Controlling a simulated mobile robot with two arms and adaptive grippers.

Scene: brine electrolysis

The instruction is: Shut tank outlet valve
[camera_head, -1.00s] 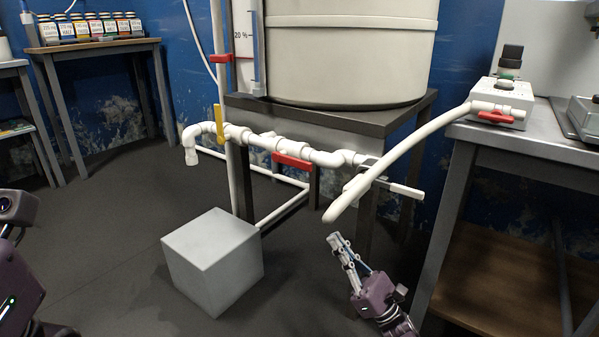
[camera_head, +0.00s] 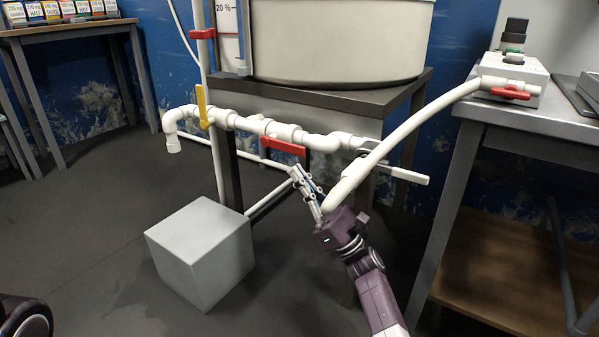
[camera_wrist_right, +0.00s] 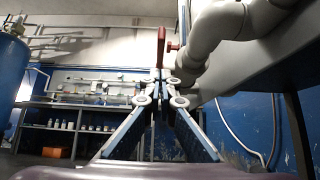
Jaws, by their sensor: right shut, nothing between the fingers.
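The white tank (camera_head: 340,45) stands on a dark stand, with white piping running below it. A red lever (camera_head: 283,145) lies roughly along this pipe, under the tank. A yellow lever (camera_head: 202,106) stands upright farther left on the pipe. I cannot tell for certain which lever is the tank outlet valve. My right gripper (camera_head: 296,170) is shut and empty, with its tips just below the red lever, apparently apart from it. In the right wrist view, a red handle (camera_wrist_right: 161,46) shows just beyond the closed fingertips (camera_wrist_right: 158,76), beside the white pipe. My left gripper is out of view.
A white hose (camera_head: 400,135) curves down close to my right gripper, and a pale lever (camera_head: 408,176) sticks out right of it. A grey cube (camera_head: 205,250) stands on the floor at left. A metal bench (camera_head: 540,120) stands at right. The left floor is open.

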